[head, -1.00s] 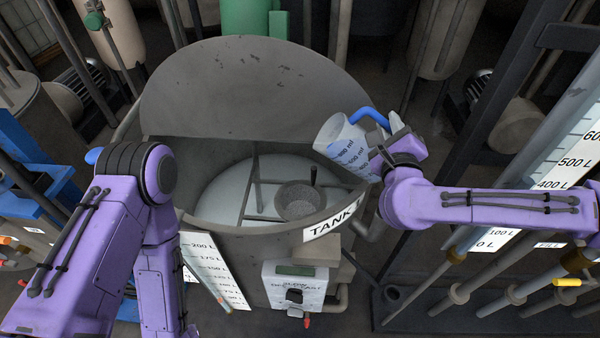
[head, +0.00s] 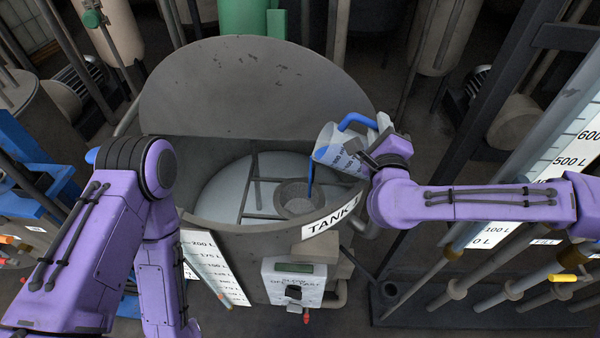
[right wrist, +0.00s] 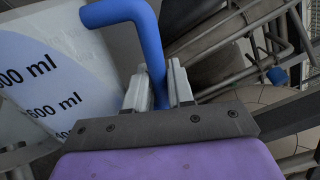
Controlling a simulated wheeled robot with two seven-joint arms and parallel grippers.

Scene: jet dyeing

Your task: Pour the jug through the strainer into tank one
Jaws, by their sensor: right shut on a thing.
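The jug (head: 336,148), clear with ml markings and a blue handle, is tilted over the right rim of tank one (head: 240,233). A thin blue stream (head: 310,178) falls from its lip toward the strainer (head: 296,195), a grey round basket on bars inside the tank's open mouth. My right gripper (head: 376,138) is shut on the jug's handle. In the right wrist view, the fingers (right wrist: 160,88) grip the blue handle (right wrist: 150,50), with the jug's marked wall (right wrist: 45,85) at left. My left arm hangs at the left; its gripper is out of view.
The tank's raised lid (head: 250,85) stands behind the opening. A control box (head: 295,282) and a level scale (head: 213,268) are on the tank's front. Pipes and a tall litre gauge (head: 560,165) crowd the right side.

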